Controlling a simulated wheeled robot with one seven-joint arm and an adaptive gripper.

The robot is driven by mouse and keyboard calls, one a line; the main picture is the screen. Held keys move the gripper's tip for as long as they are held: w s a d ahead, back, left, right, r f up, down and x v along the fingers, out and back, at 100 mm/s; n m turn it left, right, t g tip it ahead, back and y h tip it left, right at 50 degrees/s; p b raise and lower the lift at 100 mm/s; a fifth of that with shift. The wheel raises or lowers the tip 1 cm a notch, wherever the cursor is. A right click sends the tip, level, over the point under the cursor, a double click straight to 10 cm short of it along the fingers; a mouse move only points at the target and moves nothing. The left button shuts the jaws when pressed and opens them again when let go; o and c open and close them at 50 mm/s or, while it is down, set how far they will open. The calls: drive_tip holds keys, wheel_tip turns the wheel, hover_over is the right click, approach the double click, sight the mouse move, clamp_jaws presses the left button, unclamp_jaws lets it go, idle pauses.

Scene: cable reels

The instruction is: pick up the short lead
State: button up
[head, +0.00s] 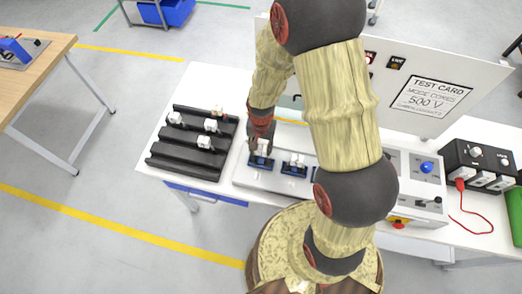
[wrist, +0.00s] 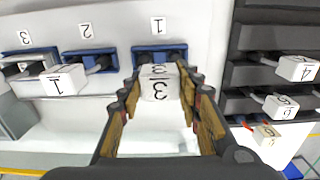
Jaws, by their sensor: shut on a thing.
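My gripper (wrist: 162,92) is shut on a white block marked 3 (wrist: 160,83), with one finger on each side. In the head view, my gripper (head: 262,138) is over the left part of the grey panel. The block is right in front of the blue holder labelled 1 (wrist: 147,50); I cannot tell whether it is seated in it. No thing is labelled as the short lead. A thin red lead (head: 463,217) runs from the black box (head: 456,153) onto the table at the right, away from my gripper. A beige tag (wrist: 266,135) by the rack has a bit of red beside it.
The blue holder labelled 2 (wrist: 103,55) has a white block marked 1 (wrist: 58,85) at it. The black rack (head: 182,163) at the left carries several white blocks. A test card board (head: 428,98) stands behind. A grey box with a blue knob (head: 426,166) is at the right.

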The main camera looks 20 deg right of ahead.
drive_tip(key=s+d+r, duration=0.4)
drive_tip(key=s+r, duration=0.7)
drive_tip(key=s, duration=0.2)
drive_tip(key=shift+s+d, duration=0.15)
drive_tip(key=shift+d, duration=0.05)
drive_tip(key=shift+f, duration=0.1)
